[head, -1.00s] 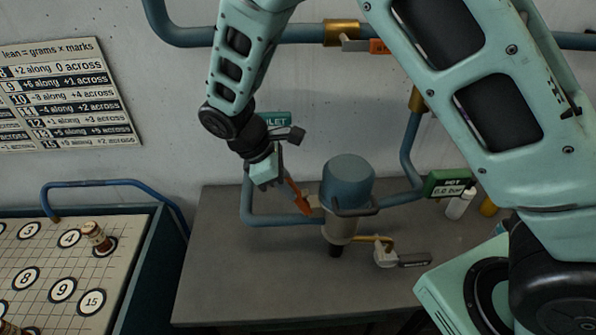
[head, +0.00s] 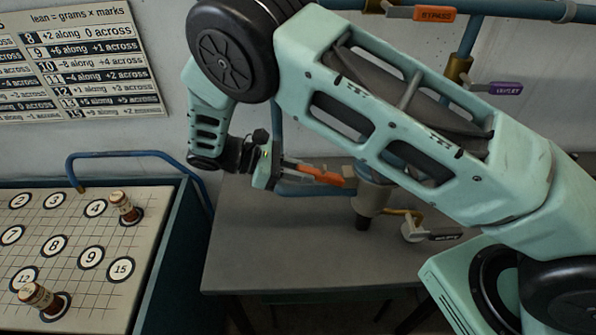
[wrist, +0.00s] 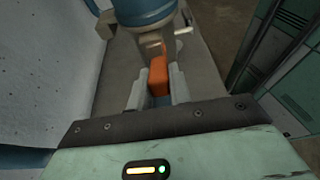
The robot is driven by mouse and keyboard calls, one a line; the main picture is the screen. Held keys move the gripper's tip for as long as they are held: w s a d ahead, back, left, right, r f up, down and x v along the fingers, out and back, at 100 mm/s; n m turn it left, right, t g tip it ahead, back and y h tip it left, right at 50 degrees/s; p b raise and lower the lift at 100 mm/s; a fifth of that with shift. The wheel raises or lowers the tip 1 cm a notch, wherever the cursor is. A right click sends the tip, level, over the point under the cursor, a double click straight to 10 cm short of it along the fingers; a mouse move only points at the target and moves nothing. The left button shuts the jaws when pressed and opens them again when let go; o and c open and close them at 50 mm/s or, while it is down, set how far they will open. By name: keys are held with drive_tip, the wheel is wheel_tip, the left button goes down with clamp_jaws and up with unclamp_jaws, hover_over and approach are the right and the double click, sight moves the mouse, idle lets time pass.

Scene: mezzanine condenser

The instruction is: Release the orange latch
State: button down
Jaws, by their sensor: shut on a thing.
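The orange latch (head: 322,174) sticks out to the left of the blue-topped vessel (head: 371,196) and lies nearly level. My gripper (head: 287,168) is at the latch's left end. In the wrist view, the orange latch (wrist: 158,76) sits between the two pale fingers of my gripper (wrist: 156,88), which is shut on it. The vessel's blue top (wrist: 143,10) shows just beyond. In the head view my arm hides most of the vessel's top.
The grey bench (head: 270,245) has free room at its front left. A white-and-grey handled valve (head: 415,232) stands right of the vessel. A numbered board (head: 70,225) stands at left.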

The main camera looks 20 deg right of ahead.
drive_tip(key=shift+f, duration=0.2)
idle(0.4)
drive_tip(key=c, duration=1.3)
unclamp_jaws()
drive_tip(key=shift+a+r, duration=0.15)
